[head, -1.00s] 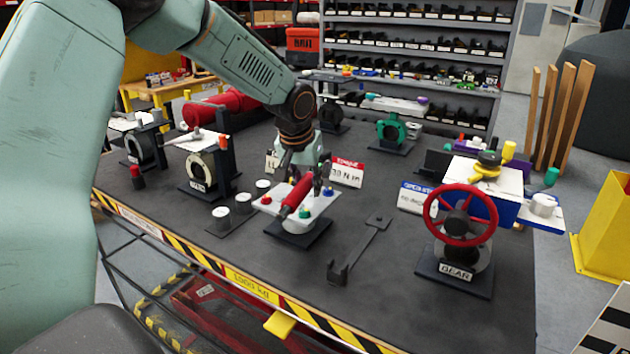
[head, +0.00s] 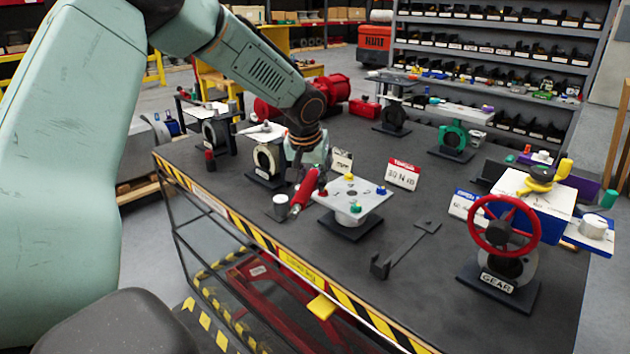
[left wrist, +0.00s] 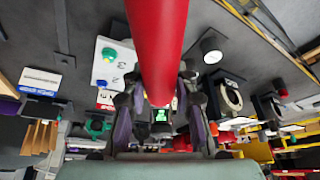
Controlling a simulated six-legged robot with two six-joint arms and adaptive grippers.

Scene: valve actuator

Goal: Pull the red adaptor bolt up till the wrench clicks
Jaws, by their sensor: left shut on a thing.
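My left gripper (head: 309,168) reaches down at the left of a pale, numbered adaptor plate (head: 337,188) on a dark base. It is shut on a red cylindrical handle (head: 304,192), which I take to be the wrench's. The handle is tilted, beside the plate's left edge and apart from the table top. In the left wrist view the red handle (left wrist: 158,45) runs between the fingers (left wrist: 160,115). Yellow (head: 348,177), blue (head: 381,190) and green (head: 355,208) caps show on the plate. I cannot make out a separate red bolt. My right gripper is not in view.
A gear valve with a red handwheel (head: 504,225) stands at the right. A dark flat tool (head: 405,250) lies on the table in front of it. A red-topped torque card (head: 403,173) stands behind the plate. Grey-collared valves (head: 268,158) stand left.

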